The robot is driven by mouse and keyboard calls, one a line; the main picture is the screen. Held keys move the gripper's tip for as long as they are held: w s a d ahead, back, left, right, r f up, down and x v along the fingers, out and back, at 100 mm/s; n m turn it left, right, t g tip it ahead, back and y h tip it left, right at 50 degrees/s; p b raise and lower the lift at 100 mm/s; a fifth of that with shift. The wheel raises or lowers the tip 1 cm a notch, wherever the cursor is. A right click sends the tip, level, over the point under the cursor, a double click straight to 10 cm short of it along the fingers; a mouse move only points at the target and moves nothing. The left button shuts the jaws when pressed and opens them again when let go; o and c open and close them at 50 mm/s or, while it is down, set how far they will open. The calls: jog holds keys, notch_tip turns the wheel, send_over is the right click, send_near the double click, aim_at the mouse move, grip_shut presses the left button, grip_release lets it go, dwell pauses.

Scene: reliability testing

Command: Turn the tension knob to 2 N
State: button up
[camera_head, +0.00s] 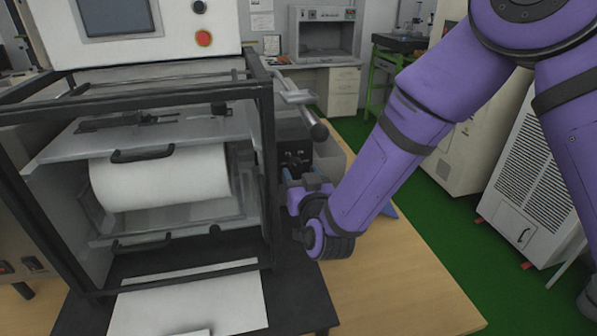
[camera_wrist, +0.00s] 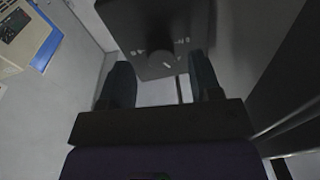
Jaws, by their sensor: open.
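The tension knob (camera_wrist: 168,59) is a round dark dial with a short light pointer line on the face of a dark box (camera_wrist: 150,20). Pale marks beside it are too small to read. In the wrist view my gripper (camera_wrist: 160,68) is open, one finger on each side of the knob in the picture. I cannot tell whether the fingers touch it. In the head view my gripper (camera_head: 308,188) is just in front of the dark control box (camera_head: 297,158), right of the machine frame. The fingertips are not clear there.
The black-framed machine (camera_head: 268,150) with a white roll (camera_head: 160,178) stands close on the left. A grey bar (camera_head: 318,131) juts out above my gripper. The wooden table (camera_head: 400,295) is clear at front right.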

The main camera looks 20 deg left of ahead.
jog(key=v, duration=0.8)
jog(key=shift+s+d, duration=0.2)
jog(key=shift+s, duration=0.05)
